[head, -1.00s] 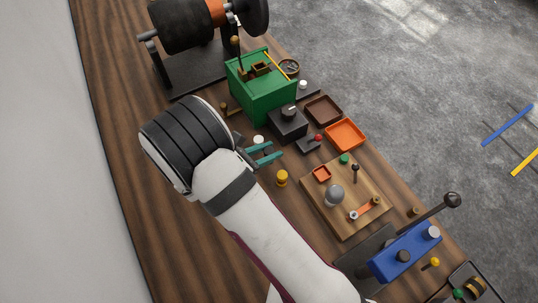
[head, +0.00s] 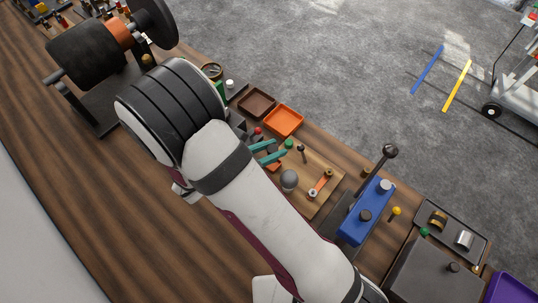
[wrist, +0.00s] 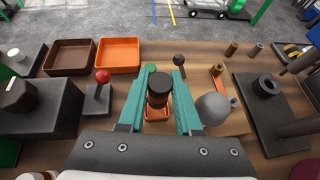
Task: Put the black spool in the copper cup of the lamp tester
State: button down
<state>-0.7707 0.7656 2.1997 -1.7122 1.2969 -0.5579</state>
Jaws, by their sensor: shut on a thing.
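My gripper (wrist: 155,100) has teal fingers shut on the black spool (wrist: 157,88), which has a brown band and stands upright between them. The copper cup (wrist: 156,114), a small orange square, shows just below the spool in the wrist view; I cannot tell whether the spool's bottom is inside it or above it. The cup sits on the wooden board of the lamp tester (wrist: 200,80), beside a grey dome (wrist: 212,108). In the head view the fingers (head: 271,152) are over the board's left part, and the spool is not clearly seen.
A black-knobbed lever (wrist: 179,62) and a green button (wrist: 151,69) stand close by on the board. A red-knobbed box (wrist: 102,78) is to the left. Brown (wrist: 69,58) and orange (wrist: 118,56) trays lie behind. A blue lever device (head: 366,212) stands right.

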notch_tip(320, 180, down, 4)
jog(key=shift+r, duration=0.25)
jog(key=shift+f, duration=0.1)
jog(key=c, duration=0.6)
grip_release()
